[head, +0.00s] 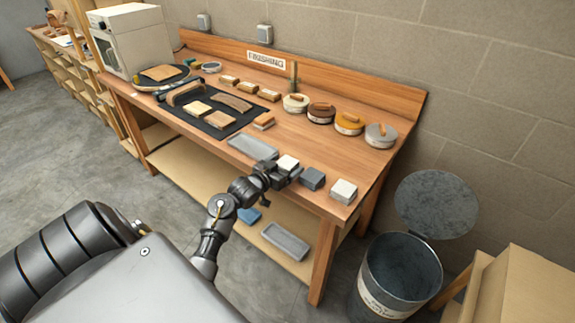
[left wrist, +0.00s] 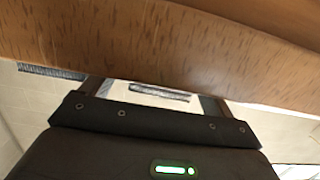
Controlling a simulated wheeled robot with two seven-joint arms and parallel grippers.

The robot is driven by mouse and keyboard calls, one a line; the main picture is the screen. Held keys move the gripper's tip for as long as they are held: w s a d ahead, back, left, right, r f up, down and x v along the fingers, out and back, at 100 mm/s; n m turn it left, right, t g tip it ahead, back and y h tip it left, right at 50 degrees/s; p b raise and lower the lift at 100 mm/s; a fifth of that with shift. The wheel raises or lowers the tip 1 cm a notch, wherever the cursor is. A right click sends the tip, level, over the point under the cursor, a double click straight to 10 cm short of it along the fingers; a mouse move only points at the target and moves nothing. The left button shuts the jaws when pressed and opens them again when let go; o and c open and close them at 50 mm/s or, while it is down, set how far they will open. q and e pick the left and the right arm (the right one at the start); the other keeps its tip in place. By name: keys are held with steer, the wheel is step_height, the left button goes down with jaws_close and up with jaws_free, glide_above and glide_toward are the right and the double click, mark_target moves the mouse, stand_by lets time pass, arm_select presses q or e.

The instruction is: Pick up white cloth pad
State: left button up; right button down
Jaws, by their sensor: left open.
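Three small block-like pads stand in a row near the front edge of the bench in the head view. One white-topped pad (head: 288,162) is at the left, a dark grey pad (head: 312,179) is in the middle, and another white pad (head: 343,190) is at the right. I cannot tell which white one is the cloth pad. My left gripper (head: 279,176) is open at the bench's front edge, close to the left white pad and partly overlapping it. I cannot tell whether they touch. In the left wrist view, no pad can be made out clearly between the fingers (left wrist: 155,96).
The wooden bench (head: 285,127) edge fills the top of the left wrist view. A grey tray (head: 253,147) lies left of the pads. Several lidded tins (head: 348,123) stand behind. A metal bin (head: 400,275) stands right of the bench. A lower shelf holds another tray (head: 286,240).

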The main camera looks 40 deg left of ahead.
mark_target(291, 162)
arm_select(q)
steer(key=w, duration=0.3)
steer(key=shift+f, duration=0.3)
steer(key=shift+c, duration=0.4)
steer(key=c, duration=1)
steer(key=shift+o, duration=0.2)
steer(key=shift+r, duration=0.15)
